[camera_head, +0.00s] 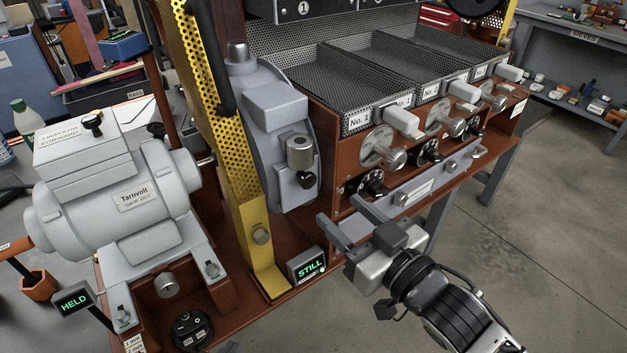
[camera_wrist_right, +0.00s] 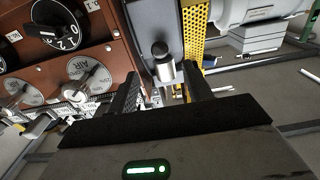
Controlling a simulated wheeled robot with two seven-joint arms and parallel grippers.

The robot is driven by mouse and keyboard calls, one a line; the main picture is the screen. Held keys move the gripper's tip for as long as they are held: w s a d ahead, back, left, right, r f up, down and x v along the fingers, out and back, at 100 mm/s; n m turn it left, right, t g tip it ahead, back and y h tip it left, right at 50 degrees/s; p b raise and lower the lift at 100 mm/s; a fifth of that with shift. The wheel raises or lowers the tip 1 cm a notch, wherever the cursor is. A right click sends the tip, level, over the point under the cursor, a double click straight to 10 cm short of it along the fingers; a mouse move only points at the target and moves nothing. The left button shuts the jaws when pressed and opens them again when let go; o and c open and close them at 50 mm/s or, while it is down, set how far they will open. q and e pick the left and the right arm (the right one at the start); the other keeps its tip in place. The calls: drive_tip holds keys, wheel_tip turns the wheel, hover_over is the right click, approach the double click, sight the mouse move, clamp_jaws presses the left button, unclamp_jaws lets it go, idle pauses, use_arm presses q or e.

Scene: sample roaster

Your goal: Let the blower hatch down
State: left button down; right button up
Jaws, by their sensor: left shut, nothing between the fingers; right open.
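The yellow perforated panel (camera_head: 205,75) with a long black handle stands upright between the motor and the grey blower housing (camera_head: 275,110); I take it to be the hatch, but its hinge is unclear. My left gripper is not seen.
A grey motor (camera_head: 110,190) stands left of the panel. A "STILL" display (camera_head: 307,265) is close to my right gripper, and a "HELD" display (camera_head: 73,302) is at lower left. Dials and levers (camera_head: 390,150) line the red front below the mesh trays. Floor is free at right.

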sight(310, 183)
drive_tip(key=x, duration=0.8)
drive_tip(key=shift+w+a+p, duration=0.25)
drive_tip(key=shift+p, duration=0.05)
